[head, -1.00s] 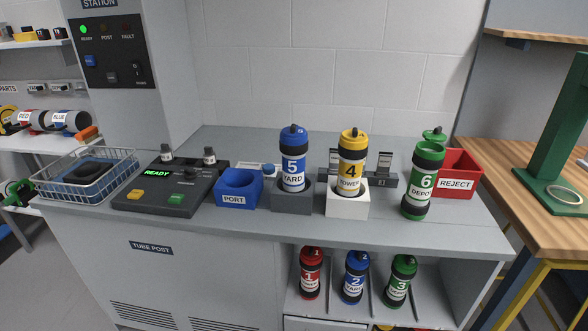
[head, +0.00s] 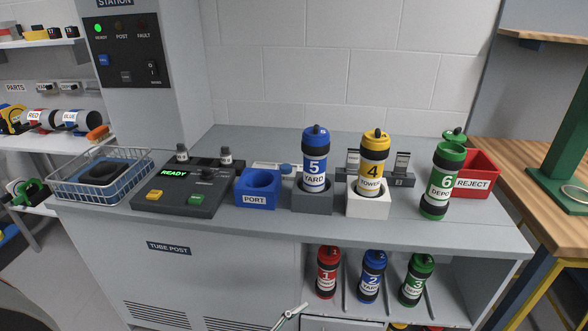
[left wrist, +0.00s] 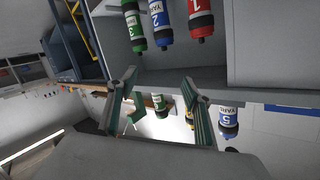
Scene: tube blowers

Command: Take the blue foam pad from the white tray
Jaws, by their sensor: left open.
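My left gripper (head: 290,316) shows only as a fingertip at the bottom edge of the head view, in front of the cabinet. In the left wrist view my left gripper (left wrist: 157,92) has its two fingers spread, with nothing between them. That view is upside down, and the fingers point towards the cabinet's open shelf. My right gripper is in neither view.
Tubes 5 (head: 315,163), 4 (head: 373,163) and 6 (head: 442,185) stand on the counter. Tubes 1, 2 (head: 371,278) and 3 stand on the shelf below. A wire basket (head: 98,195) with a dark item, a control box (head: 180,200) and a red reject bin (head: 478,183) are also there.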

